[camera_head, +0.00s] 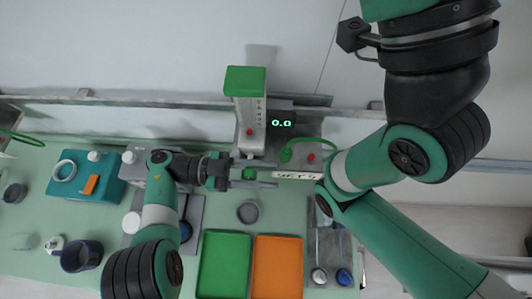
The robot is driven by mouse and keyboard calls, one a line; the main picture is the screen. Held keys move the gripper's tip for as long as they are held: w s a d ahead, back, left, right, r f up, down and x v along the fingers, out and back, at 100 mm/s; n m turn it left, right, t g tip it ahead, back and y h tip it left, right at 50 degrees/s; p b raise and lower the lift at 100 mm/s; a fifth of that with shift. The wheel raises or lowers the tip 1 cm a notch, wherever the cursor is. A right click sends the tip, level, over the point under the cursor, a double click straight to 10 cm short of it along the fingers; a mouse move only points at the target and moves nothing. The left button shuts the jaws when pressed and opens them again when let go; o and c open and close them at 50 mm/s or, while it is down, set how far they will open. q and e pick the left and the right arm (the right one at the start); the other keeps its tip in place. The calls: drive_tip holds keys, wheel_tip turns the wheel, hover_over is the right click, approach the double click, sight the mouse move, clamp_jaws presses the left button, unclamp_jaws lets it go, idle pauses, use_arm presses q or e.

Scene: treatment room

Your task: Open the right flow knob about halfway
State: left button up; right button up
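A flow unit with a tall pale column and a green top (245,80) stands at the back middle, with a red dot low on its front. A green knob (249,174) shows below it, between the two fingers of my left gripper (277,173). The fingers are spread apart, pointing right, with gaps to the knob; whether they are level with it I cannot tell. A dark display (281,123) beside the column reads 0.0. A small white sign (297,175) with dark lettering is just right of the fingertips.
A green tray (224,265) and an orange tray (277,265) lie in front. A grey round cup (247,212) stands behind them. A teal box (85,177) and dark cups are at left. A green hose (293,146) curves behind the sign. A metal tray with tools (329,245) lies right.

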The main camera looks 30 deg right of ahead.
use_arm(q)
clamp_jaws()
drive_tip(key=shift+r+g+h+b, duration=0.25)
drive_tip(key=shift+h+b, duration=0.35)
drive_tip(key=shift+b, duration=0.45)
drive_tip(key=shift+w, duration=0.1)
drive_tip(key=shift+o, duration=0.2)
unclamp_jaws()
drive_tip(key=shift+o, duration=1.4)
drive_tip(key=shift+s+a, duration=0.1)
drive_tip(key=shift+s, duration=0.1)
drive_tip(key=shift+w, duration=0.1)
